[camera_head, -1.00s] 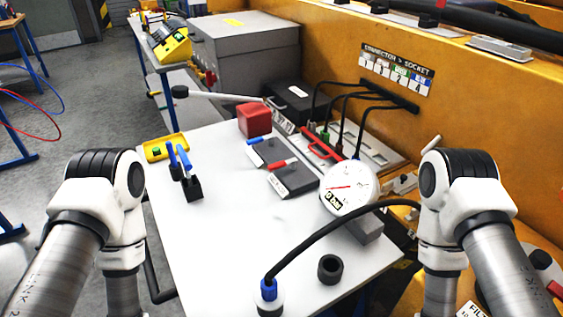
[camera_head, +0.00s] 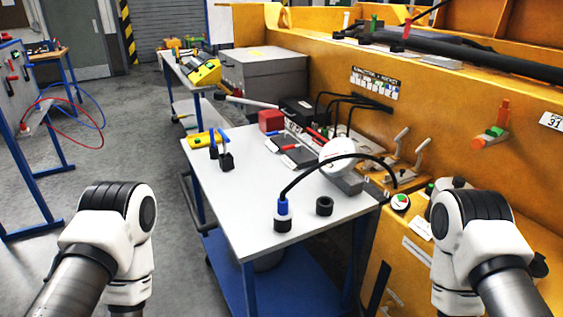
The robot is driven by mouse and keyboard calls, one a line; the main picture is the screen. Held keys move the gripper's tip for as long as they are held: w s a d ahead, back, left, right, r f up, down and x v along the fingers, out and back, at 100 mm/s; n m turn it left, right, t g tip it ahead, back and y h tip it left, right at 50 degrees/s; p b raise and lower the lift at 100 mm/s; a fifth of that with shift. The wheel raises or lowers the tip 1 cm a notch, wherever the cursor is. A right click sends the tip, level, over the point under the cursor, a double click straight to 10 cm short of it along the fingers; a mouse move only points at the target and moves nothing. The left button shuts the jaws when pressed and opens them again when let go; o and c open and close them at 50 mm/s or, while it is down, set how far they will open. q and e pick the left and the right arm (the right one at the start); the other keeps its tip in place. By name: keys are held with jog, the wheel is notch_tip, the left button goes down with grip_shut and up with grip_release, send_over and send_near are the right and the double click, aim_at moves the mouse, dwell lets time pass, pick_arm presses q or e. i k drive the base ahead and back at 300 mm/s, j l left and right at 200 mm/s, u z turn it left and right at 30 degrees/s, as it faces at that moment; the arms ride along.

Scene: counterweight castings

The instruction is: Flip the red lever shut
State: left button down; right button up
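Several red parts show in the head view, and I cannot tell which is the red lever. An orange-red upright handle with a green piece (camera_head: 495,133) is fixed to the yellow wall at the right. A thin red upright handle (camera_head: 407,28) stands on the ledge at the top right. A red bar (camera_head: 318,135) lies by the connector sockets at the back of the white table. Both my arms show at the lower left and lower right, in front of the table and apart from all these parts. Neither gripper is in view.
The white table (camera_head: 262,218) carries a gauge (camera_head: 335,157), a red block (camera_head: 271,121), a blue-topped plug with a black cable (camera_head: 282,214) and a black ring (camera_head: 324,206). Two pale levers (camera_head: 420,150) stand right of it. The floor at left is open.

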aim_at(300, 145)
jog(key=k+z, duration=0.15)
jog(key=z, duration=2.35)
jog(key=k+j, duration=0.25)
jog(key=j, duration=0.3)
jog(key=k+j, duration=0.25)
jog(key=j, duration=0.3)
jog(key=k+j, duration=0.25)
jog(key=j, duration=0.3)
jog(key=k+j, duration=0.3)
jog(key=j, duration=0.25)
jog(key=k+j, duration=0.25)
jog(key=j, duration=0.3)
jog(key=k+j, duration=0.25)
jog(key=j, duration=0.3)
jog(key=k+j, duration=0.25)
jog(key=j, duration=0.3)
jog(key=k+j, duration=0.25)
jog(key=j, duration=0.3)
